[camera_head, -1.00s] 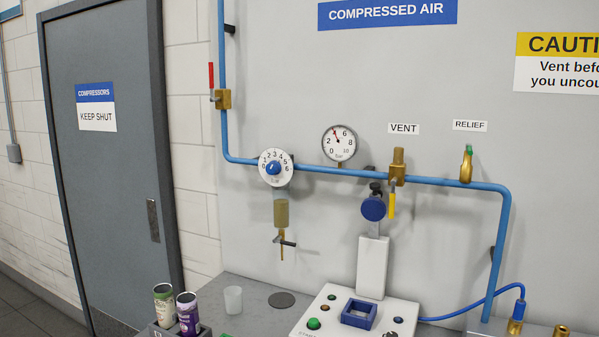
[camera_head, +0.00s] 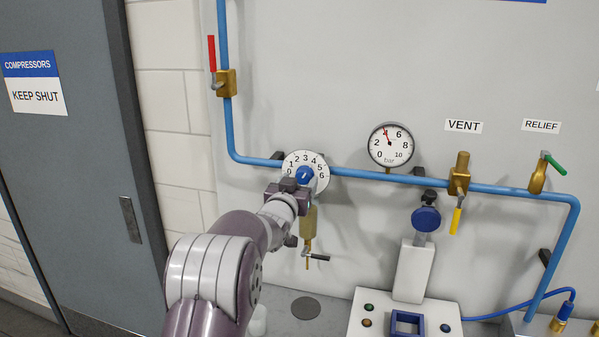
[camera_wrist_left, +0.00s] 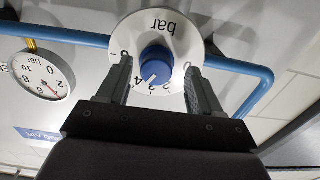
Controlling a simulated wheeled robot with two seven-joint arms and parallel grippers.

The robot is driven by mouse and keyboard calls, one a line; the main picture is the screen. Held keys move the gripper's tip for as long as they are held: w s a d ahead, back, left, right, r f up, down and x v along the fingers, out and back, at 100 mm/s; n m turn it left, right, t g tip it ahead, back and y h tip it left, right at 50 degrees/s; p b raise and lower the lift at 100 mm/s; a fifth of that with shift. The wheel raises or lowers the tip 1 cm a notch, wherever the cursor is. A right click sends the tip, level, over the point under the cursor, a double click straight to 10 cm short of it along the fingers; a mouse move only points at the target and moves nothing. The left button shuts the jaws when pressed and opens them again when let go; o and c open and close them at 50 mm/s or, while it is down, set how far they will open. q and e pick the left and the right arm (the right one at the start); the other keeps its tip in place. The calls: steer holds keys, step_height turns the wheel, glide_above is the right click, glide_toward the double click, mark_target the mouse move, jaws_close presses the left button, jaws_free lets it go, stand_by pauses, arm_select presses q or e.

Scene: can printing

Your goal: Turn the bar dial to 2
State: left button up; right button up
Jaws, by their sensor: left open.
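The bar dial (camera_head: 316,162) is a white disc with black numbers on the blue pipe, with a blue knob (camera_head: 305,175) at its centre. My left gripper (camera_head: 299,184) is in front of the dial and covers its lower left part. In the left wrist view the dial (camera_wrist_left: 160,25) appears upside down. The open fingers of my left gripper (camera_wrist_left: 157,68) stand on either side of the blue knob (camera_wrist_left: 155,68), with gaps showing. The knob's white mark seems to point around 3 to 4; its exact reading is unclear. My right gripper is out of view.
A pressure gauge (camera_head: 391,145) with its needle around 4 is right of the dial. A brass filter (camera_head: 310,220) hangs below the dial. A red-handled valve (camera_head: 226,82), vent valve (camera_head: 459,174) and relief valve (camera_head: 538,177) sit along the pipe. A machine (camera_head: 425,318) stands below.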

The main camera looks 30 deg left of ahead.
arm_select(q)
steer(key=shift+w+d+r, duration=0.25)
steer(key=shift+d, duration=0.15)
steer(key=shift+a+f, duration=0.15)
steer(key=shift+a, duration=0.1)
steer(key=shift+w+a, duration=0.1)
steer(key=shift+a, duration=0.1)
steer(key=shift+c, duration=0.9)
steer(key=shift+f, duration=0.1)
steer(key=c, duration=0.6)
steer(key=shift+d, duration=0.2)
steer(key=shift+c, duration=1.4)
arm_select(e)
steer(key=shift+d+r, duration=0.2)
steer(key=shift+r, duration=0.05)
arm_select(q)
steer(key=shift+a, duration=0.1)
